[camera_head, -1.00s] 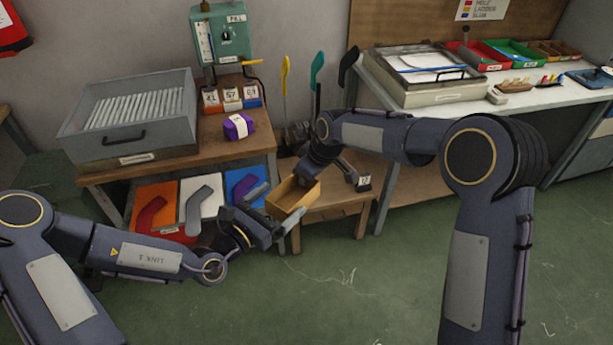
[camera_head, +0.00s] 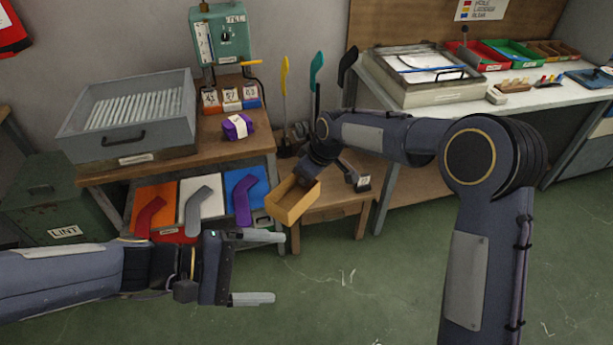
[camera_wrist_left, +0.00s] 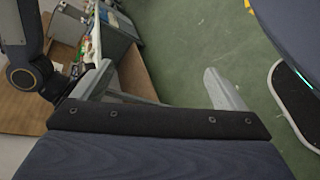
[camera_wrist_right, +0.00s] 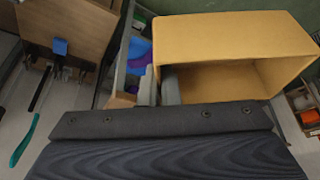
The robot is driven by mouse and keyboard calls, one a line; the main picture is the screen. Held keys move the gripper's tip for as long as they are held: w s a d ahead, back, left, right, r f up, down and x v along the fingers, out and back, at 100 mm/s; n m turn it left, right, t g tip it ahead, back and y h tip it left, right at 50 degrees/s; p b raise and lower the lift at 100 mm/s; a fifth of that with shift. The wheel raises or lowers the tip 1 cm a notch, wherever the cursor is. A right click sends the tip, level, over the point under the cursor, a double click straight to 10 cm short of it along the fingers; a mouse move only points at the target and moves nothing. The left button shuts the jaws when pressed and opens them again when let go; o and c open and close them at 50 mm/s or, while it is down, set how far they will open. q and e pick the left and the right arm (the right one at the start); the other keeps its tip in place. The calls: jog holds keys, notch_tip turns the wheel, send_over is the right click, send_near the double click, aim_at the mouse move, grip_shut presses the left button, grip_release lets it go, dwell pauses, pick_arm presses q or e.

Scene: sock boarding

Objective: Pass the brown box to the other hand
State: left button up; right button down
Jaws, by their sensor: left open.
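The brown box (camera_head: 291,208), open-topped, hangs in front of the low wooden table. My right gripper (camera_head: 305,183) is shut on the wall of the box at its far side. In the right wrist view the box (camera_wrist_right: 235,38) lies beyond the gripper with its opening towards the camera, and the fingers (camera_wrist_right: 158,88) pinch one wall. My left gripper (camera_head: 258,268) is open and empty, below and left of the box and apart from it. In the left wrist view its fingers (camera_wrist_left: 160,85) stand wide apart with nothing between them.
A low wooden table (camera_head: 335,206) stands behind the box. At the left are a shelf with coloured cards (camera_head: 156,198), a grey tray (camera_head: 132,115), a purple bundle (camera_head: 237,127) and a green lint bin (camera_head: 55,205). The green floor (camera_head: 350,290) in front is clear.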

pick_arm(q)
jog(key=s+a+m+t+y, duration=0.1)
jog(key=s+a+m+y, duration=0.2)
jog(key=a+y, duration=0.2)
jog(key=s+a+r+m+t+y, duration=0.1)
jog(key=s+a+m+t+y, duration=0.1)
jog(key=a, duration=0.7)
jog(key=s+m+y, duration=0.1)
jog(key=m+y, duration=0.1)
jog(key=shift+y, duration=0.4)
jog(key=shift+s+r, duration=0.1)
